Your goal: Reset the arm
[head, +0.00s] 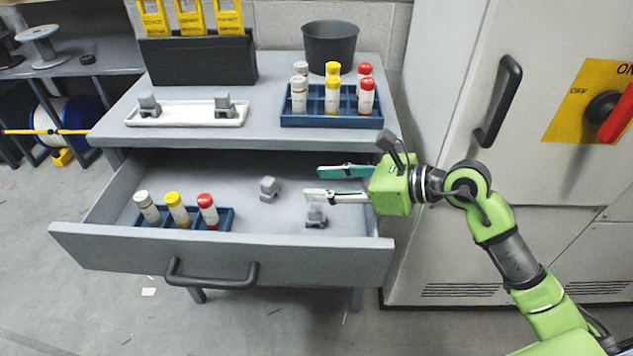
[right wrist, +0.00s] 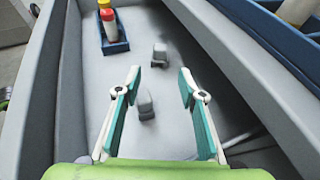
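My right arm (head: 515,260) is green and grey and reaches in from the right in the head view. Its right gripper (head: 322,183) is over the right part of the open drawer, fingers apart with nothing between them. The right wrist view also shows the gripper (right wrist: 158,78) open, pointing into the drawer (right wrist: 75,90). Two small grey blocks lie on the drawer floor: one block (head: 269,188) left of the fingers, another block (head: 316,216) just below the lower finger in the picture. My left gripper does not show.
The open drawer (head: 140,245) holds a blue rack (head: 226,219) with three capped vials. On the cabinet top are a white tray (head: 185,120) with two grey blocks, a blue vial rack (head: 310,121) and a dark bucket (head: 330,45). A large cabinet (head: 440,110) stands at right.

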